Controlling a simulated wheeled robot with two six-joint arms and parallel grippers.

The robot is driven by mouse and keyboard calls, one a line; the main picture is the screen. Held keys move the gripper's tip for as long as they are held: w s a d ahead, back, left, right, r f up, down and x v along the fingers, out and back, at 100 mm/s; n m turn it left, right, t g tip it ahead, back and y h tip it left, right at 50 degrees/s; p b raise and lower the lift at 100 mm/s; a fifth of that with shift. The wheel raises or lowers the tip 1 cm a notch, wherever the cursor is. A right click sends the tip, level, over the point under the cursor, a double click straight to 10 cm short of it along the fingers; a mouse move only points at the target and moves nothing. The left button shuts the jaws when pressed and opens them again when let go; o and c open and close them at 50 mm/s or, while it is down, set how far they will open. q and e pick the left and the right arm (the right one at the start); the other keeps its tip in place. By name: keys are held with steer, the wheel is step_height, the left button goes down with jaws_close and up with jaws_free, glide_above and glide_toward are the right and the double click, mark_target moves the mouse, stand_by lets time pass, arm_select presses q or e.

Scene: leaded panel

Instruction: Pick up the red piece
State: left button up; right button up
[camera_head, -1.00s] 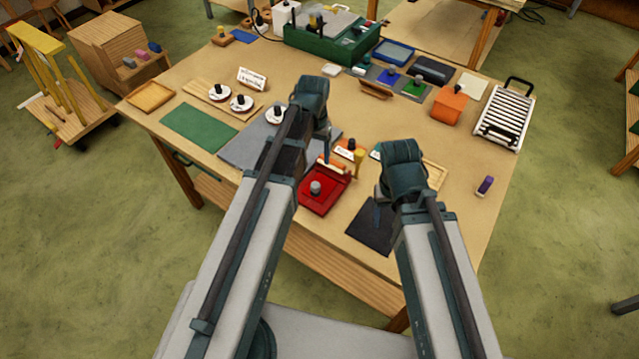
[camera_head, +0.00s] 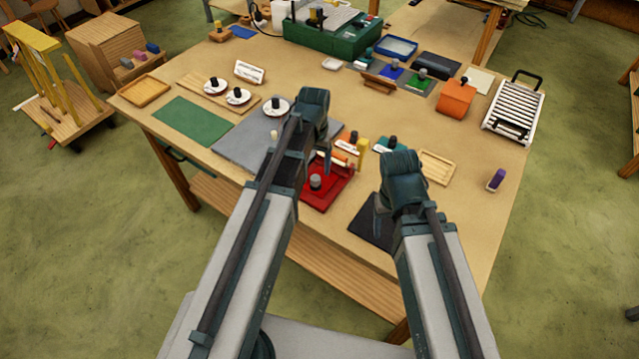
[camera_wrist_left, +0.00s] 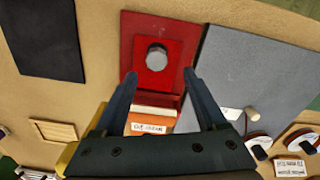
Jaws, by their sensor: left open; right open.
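The red piece (camera_head: 314,192) is a bright red square with a grey round knob, lying on a darker red mat (camera_head: 335,192) near the table's front edge. In the left wrist view the red piece (camera_wrist_left: 157,62) is upper middle, its knob facing the camera. My left gripper (camera_head: 327,160) is open and empty above the table near the red piece's far side. In the left wrist view its fingertips (camera_wrist_left: 160,74) are spread on either side of the piece's lower edge, apart from it. My right gripper (camera_head: 381,207) hangs above a dark mat, its fingers partly hidden by the arm.
An orange block with a label (camera_wrist_left: 150,122) stands right behind the red mat. A grey mat (camera_head: 245,148) lies left of it and a dark mat (camera_head: 366,224) right. White discs with black knobs (camera_head: 238,96) sit further left. A purple-topped piece (camera_head: 496,179) stands at right.

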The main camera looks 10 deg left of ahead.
mark_target(316, 178)
arm_select(q)
steer(key=f+b, duration=0.2)
steer(key=s+f+b, duration=0.1)
steer(key=f+b, duration=0.1)
steer(key=shift+d+f, duration=0.2)
steer(key=shift+f, duration=0.05)
arm_select(e)
step_height(316, 178, down, 4)
steer(key=shift+f, duration=0.25)
arm_select(q)
steer(key=shift+f+b, duration=0.4)
steer(key=shift+b, duration=0.2)
arm_select(e)
steer(key=shift+f, duration=0.45)
steer(key=shift+r, duration=0.1)
arm_select(q)
steer(key=shift+r, duration=0.1)
jaws_close()
